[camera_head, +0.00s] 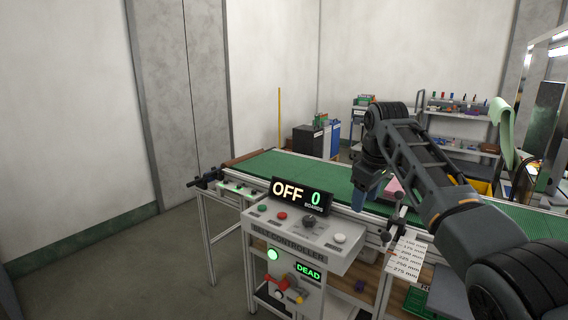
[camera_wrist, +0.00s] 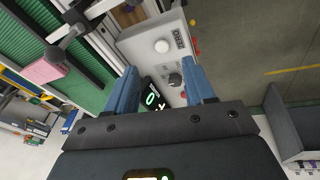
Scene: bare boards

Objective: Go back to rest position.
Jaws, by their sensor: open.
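My gripper (camera_head: 361,195) hangs from my arm near the right end of the control console in the head view. Its two blue fingers show in the wrist view (camera_wrist: 160,82), spread apart with nothing held between them. The belt controller console (camera_head: 300,235) lies below and beyond the fingers, and its grey top also shows in the wrist view (camera_wrist: 140,45). Its display (camera_head: 302,195) reads OFF and 0 boards. A lower label reads DEAD (camera_head: 308,271). My arm hides part of the belt behind it.
A green conveyor belt (camera_head: 275,169) runs behind the console. A pink block (camera_head: 394,186) sits on it, also in the wrist view (camera_wrist: 46,68). A card with mm lengths (camera_head: 407,258) hangs right of the console. Shelves stand at the back. Floor at left is clear.

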